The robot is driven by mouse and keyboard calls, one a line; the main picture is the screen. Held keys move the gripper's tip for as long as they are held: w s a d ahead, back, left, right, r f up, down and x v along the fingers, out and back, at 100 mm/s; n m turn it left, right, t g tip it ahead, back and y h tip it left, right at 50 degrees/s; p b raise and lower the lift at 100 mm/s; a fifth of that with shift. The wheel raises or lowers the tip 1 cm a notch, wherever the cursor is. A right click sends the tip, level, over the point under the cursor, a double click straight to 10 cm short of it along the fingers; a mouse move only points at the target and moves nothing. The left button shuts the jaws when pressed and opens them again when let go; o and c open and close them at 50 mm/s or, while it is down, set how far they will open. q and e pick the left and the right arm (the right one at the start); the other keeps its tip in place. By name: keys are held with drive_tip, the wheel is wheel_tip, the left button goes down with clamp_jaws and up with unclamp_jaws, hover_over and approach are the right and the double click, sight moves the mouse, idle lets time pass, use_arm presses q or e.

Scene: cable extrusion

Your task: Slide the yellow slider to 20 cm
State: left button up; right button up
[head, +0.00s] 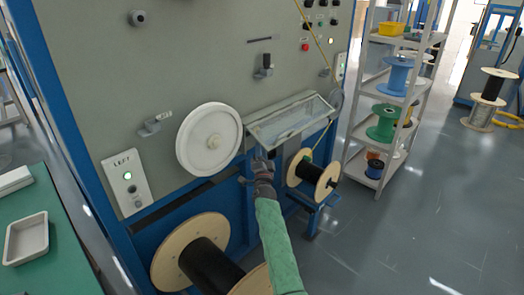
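I cannot make out a clearly yellow slider on the grey machine panel (190,60). A dark knob or lever (264,66) sits on the panel below a short dark slot, and a small grey lever (152,126) is left of the white wheel (208,139). My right gripper (263,163), dark grey at the end of a green-sleeved arm, is just below the clear-lidded tray (290,119). Its fingers are too small and dark to tell whether they are open or shut. My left gripper is not in view.
Large cable spools (190,240) stand low in front of the machine, and a smaller spool (312,175) is to the right. A shelf rack (360,130) holds coloured spools. A green table (50,260) with a white tray (26,239) is at left.

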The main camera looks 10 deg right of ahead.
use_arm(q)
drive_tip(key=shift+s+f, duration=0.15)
use_arm(e)
drive_tip(key=shift+s+f, duration=0.1)
drive_tip(key=shift+s, duration=0.1)
drive_tip(key=shift+f, duration=0.1)
